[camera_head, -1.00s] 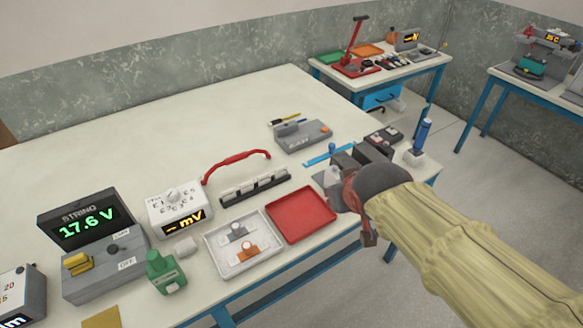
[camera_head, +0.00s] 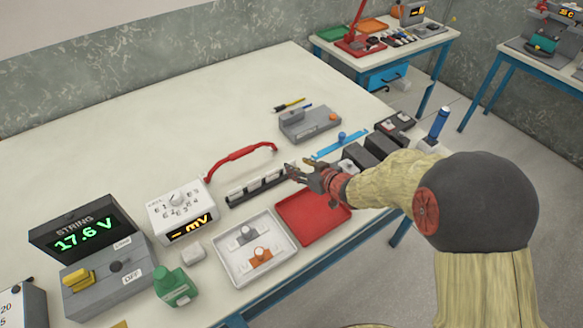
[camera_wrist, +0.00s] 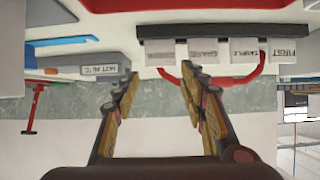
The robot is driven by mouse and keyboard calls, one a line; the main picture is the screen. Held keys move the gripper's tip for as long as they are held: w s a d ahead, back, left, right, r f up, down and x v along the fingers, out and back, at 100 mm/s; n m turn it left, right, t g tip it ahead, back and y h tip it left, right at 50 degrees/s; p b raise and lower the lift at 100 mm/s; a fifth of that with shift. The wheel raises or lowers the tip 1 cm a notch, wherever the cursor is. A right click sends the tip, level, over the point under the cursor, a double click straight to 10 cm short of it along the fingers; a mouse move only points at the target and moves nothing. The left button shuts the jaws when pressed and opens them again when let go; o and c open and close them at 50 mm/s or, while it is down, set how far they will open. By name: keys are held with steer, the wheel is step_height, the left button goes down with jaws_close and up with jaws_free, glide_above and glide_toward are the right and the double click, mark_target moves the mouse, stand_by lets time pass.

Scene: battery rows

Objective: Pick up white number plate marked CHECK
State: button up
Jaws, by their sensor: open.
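A dark rack (camera_head: 243,194) holds a row of white plates, and it also shows in the wrist view (camera_wrist: 220,31). There the plates read FIRST (camera_wrist: 284,51), SAMPLE (camera_wrist: 238,54) and SPARE (camera_wrist: 204,51). An end plate (camera_wrist: 171,72) has no label I can read, so I cannot confirm which plate is marked CHECK. My gripper (camera_head: 293,171) is over the rack's right end in the head view.
A red tray (camera_head: 313,228) and a white tray (camera_head: 285,262) lie in front of the rack. A red curved handle (camera_head: 240,157) stands behind it. A meter box (camera_head: 181,210) is at its left. A grey device (camera_head: 310,124) sits behind. The back-left tabletop is clear.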

mark_target(292, 163)
steer(key=b+x, duration=0.1)
steer(key=x, duration=0.1)
steer(key=b+x, duration=0.1)
steer(key=x, duration=0.1)
steer(key=shift+a+f, duration=0.15)
steer(key=shift+f, duration=0.2)
steer(key=shift+w+a+f+b, duration=0.1)
steer(key=shift+w+a+b, duration=0.2)
steer(key=shift+w, duration=0.15)
steer(key=c, duration=0.3)
steer(key=shift+c, duration=1.4)
